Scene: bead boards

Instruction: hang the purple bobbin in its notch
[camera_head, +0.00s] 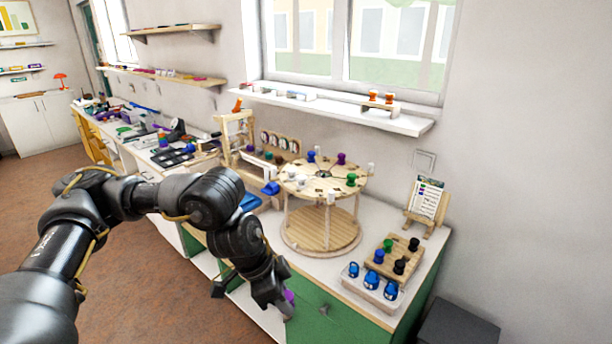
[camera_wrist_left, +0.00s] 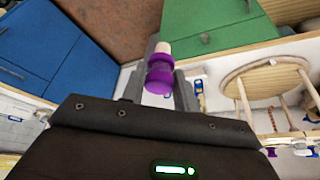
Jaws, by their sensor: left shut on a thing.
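My left gripper (camera_head: 286,304) is shut on a purple bobbin (camera_head: 289,296), low in front of the green cabinet front. In the left wrist view the purple bobbin (camera_wrist_left: 159,75) sits between the two grey fingers, with a pale end sticking out. The round wooden disc (camera_head: 325,179) stands on posts above a round base (camera_head: 321,231), to the right of and above the gripper. Blue, green, purple and white bobbins sit around the disc's rim. Another purple bobbin (camera_head: 341,158) is at its back edge. I cannot make out which notch is free.
A wooden block with bobbins (camera_head: 394,259) and a tray with blue items (camera_head: 373,286) stand on the counter at right. A card on a small easel (camera_head: 427,200) stands behind them. A wooden frame (camera_head: 236,133) stands left of the disc. The counter edge lies near my gripper.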

